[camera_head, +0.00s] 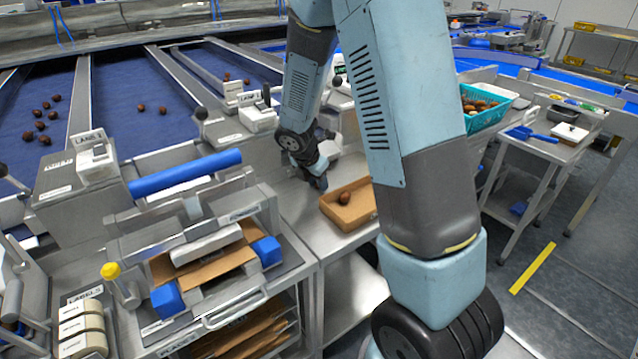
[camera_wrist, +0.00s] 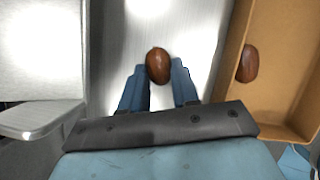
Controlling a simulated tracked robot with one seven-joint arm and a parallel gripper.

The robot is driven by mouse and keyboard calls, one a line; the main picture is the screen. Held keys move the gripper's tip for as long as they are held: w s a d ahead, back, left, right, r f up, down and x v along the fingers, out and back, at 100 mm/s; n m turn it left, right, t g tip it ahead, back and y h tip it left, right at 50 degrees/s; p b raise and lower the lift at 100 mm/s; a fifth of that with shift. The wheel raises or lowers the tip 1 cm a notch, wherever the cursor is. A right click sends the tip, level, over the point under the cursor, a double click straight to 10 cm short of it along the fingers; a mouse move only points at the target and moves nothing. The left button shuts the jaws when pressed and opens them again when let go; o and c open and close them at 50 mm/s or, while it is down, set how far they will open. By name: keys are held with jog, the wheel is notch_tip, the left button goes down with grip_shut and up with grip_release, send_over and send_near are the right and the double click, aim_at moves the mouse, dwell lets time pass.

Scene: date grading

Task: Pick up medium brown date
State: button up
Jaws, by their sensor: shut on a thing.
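In the wrist view, a brown date (camera_wrist: 158,66) sits between the tips of the two blue fingers of my gripper (camera_wrist: 159,84). The fingers are shut on it, over a bare metal surface. In the head view my gripper (camera_head: 318,182) is low over the metal bench, left of a cardboard tray; the held date cannot be made out there. A second brown date (camera_wrist: 247,64) lies in the cardboard tray (camera_wrist: 293,118) against its left side; in the head view this date (camera_head: 344,197) is also in the tray (camera_head: 362,219).
A grey metal block (camera_wrist: 40,50) stands left of my gripper in the wrist view. Blue lanes (camera_head: 125,105) with scattered dates lie at the left. A box-folding station (camera_head: 205,255) stands at front left. A teal basket of dates (camera_head: 487,122) is at the right.

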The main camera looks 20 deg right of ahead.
jog(key=shift+r, duration=0.5)
jog(key=s+d+r, duration=0.2)
jog(key=s+r, duration=1)
jog(key=s, duration=0.2)
jog(key=shift+w+d+f, duration=0.7)
jog(key=shift+w+f, duration=0.1)
jog(key=shift+w, duration=0.45)
jog(key=shift+w+d+f, duration=0.7)
jog(key=shift+w+f, duration=0.05)
jog(key=shift+w, duration=0.5)
jog(key=shift+w+d+f, duration=0.7)
jog(key=shift+w+f, duration=0.1)
jog(key=shift+w, duration=0.45)
jog(key=shift+w+d, duration=0.15)
jog(key=shift+d, duration=0.15)
jog(key=shift+f, duration=0.1)
